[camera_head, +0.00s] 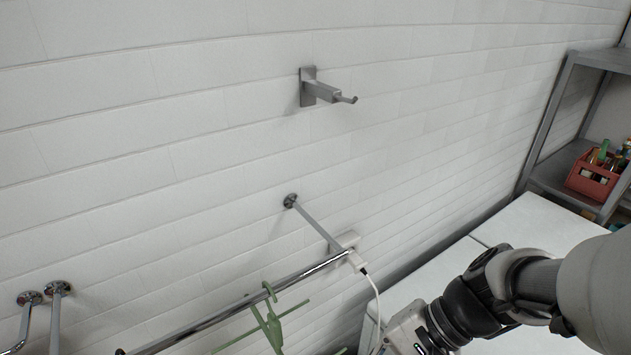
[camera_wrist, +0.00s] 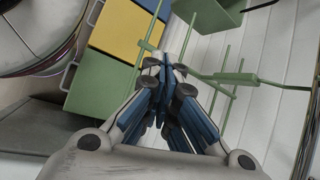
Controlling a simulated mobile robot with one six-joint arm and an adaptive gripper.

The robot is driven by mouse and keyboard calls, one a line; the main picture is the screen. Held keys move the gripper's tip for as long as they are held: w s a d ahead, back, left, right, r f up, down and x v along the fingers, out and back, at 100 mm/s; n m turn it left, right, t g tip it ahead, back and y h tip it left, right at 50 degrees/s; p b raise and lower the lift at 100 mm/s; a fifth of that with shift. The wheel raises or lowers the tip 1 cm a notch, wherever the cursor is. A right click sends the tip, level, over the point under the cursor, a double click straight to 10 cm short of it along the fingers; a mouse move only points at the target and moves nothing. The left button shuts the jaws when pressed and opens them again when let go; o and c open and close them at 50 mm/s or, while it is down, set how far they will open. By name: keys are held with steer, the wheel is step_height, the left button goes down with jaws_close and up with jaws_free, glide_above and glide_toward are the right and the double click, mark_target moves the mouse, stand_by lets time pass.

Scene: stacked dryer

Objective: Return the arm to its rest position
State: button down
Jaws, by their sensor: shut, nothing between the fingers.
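My arm (camera_head: 500,295) reaches in from the right edge of the head view, over a white surface. My gripper shows in the wrist view (camera_wrist: 168,75), with its blue-padded fingers drawn together and nothing between them. In the head view the fingers are out of the picture, below the bottom edge. A green rack with thin rods (camera_wrist: 225,85) lies behind the fingertips in the wrist view; whether they touch it I cannot tell. Green rods (camera_head: 272,325) also show below the chrome rail in the head view.
A chrome rail (camera_head: 235,308) runs out along the white wall (camera_head: 180,110). A metal hook (camera_head: 325,90) sticks out above it. A grey shelf (camera_head: 560,165) holds a red crate (camera_head: 590,183) with bottles. Yellow and green drawers (camera_wrist: 115,45) and a round metal rim (camera_wrist: 40,70) show in the wrist view.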

steer(key=s+d+r+n+t+h+b, duration=0.1)
steer(key=s+d+r+n+t+h, duration=0.1)
steer(key=d+r+n+t+h, duration=0.3)
steer(key=d+n+t+h, duration=0.1)
steer(key=d+n+h, duration=0.1)
steer(key=h, duration=0.1)
steer(key=shift+d+r+n, duration=0.2)
steer(key=shift+d+n, duration=0.2)
